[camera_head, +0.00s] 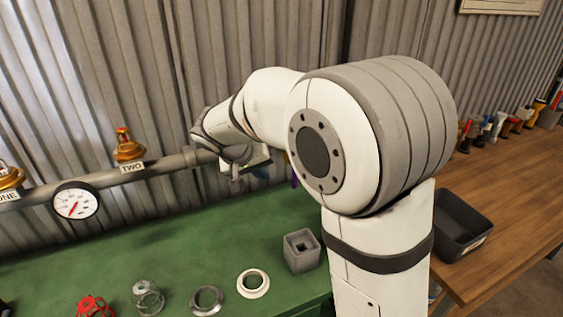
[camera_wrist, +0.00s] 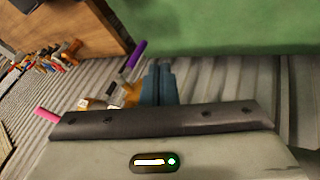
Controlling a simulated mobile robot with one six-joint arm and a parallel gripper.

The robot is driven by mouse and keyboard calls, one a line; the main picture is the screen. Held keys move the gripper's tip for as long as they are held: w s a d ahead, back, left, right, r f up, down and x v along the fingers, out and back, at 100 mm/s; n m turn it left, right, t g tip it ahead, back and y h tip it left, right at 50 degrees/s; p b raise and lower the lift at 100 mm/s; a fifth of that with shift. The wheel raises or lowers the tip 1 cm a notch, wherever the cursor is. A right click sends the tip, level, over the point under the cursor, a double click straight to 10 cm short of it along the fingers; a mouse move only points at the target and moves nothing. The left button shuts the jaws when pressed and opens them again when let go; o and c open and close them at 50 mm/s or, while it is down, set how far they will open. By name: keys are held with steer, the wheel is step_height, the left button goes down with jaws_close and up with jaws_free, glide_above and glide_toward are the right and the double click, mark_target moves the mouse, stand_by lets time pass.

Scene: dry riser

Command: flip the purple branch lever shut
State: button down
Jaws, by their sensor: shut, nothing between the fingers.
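The purple branch lever (camera_wrist: 136,54) shows in the wrist view as a slanted bar just left of my fingertips, near a brass fitting (camera_wrist: 131,93). In the head view only a sliver of purple (camera_head: 294,171) shows beside my arm; the rest is hidden behind it. My gripper (camera_wrist: 160,68) is shut and empty, its blue fingers together. In the wrist view a small gap shows between the fingers and the lever; I cannot tell the depth between them. In the head view my gripper (camera_head: 256,172) is in front of the pipe, partly hidden by my wrist.
A pipe (camera_head: 105,177) runs along the corrugated wall with a gauge (camera_head: 76,202) and a valve marked TWO (camera_head: 130,150). A pink lever (camera_wrist: 47,115) shows left in the wrist view.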

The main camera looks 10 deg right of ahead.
steer(key=shift+w+a+r, duration=0.45)
steer(key=shift+w+a, duration=0.35)
steer(key=shift+d+f, duration=0.1)
steer(key=w+d+f+p, duration=0.2)
steer(key=w+d+f, duration=0.2)
steer(key=d+f, duration=0.3)
steer(key=shift+d+f, duration=0.4)
steer(key=shift+d, duration=0.25)
steer(key=shift+w, duration=0.15)
